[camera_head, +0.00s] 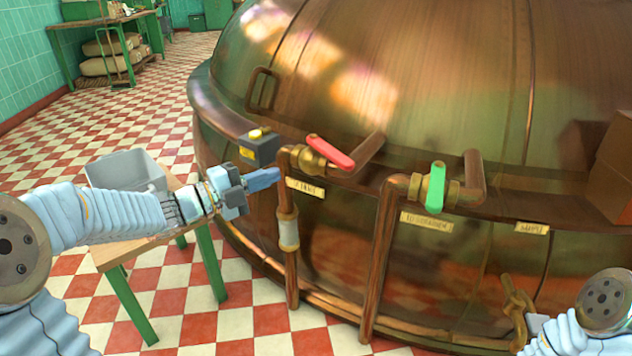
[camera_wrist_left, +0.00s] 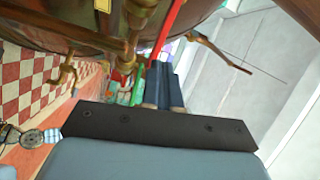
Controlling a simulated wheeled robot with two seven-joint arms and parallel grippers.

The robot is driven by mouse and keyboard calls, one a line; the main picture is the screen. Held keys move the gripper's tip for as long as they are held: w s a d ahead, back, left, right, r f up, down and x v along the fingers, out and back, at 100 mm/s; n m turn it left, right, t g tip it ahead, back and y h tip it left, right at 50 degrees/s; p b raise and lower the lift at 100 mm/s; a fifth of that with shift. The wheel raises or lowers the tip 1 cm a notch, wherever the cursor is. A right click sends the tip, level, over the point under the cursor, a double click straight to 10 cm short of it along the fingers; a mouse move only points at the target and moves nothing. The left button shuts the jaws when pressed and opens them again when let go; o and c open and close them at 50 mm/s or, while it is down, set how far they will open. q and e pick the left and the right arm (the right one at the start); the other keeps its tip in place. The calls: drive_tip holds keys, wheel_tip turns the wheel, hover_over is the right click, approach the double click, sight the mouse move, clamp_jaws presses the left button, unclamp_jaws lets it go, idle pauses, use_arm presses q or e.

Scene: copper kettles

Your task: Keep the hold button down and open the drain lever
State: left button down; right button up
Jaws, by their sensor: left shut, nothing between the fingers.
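I cannot read which lever the small labels call the drain. My left gripper (camera_head: 264,179) is shut and empty, just below the button box and beside the left copper pipe, apart from the button. In the left wrist view its blue fingers (camera_wrist_left: 165,86) are together, with the red lever (camera_wrist_left: 171,28) beyond.
The large copper kettle (camera_head: 400,90) fills the right side. Copper pipes (camera_head: 378,270) drop from its valves. A small green-legged table (camera_head: 130,252) holding a grey bin (camera_head: 128,168) stands behind my left arm. A brass valve (camera_head: 516,298) sits low on the right.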

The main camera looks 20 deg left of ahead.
use_arm(q)
drive_tip(key=s+a+m+g, duration=0.1)
drive_tip(key=s+a+m, duration=0.1)
drive_tip(key=s+m, duration=0.1)
approach(331, 159)
drive_tip(key=shift+h, duration=0.4)
drive_tip(key=x, duration=0.6)
drive_tip(key=shift+w+f+b, duration=0.15)
drive_tip(key=shift+w+b, duration=0.1)
drive_tip(key=shift+b, duration=0.05)
use_arm(e)
drive_tip(key=shift+f, duration=0.65)
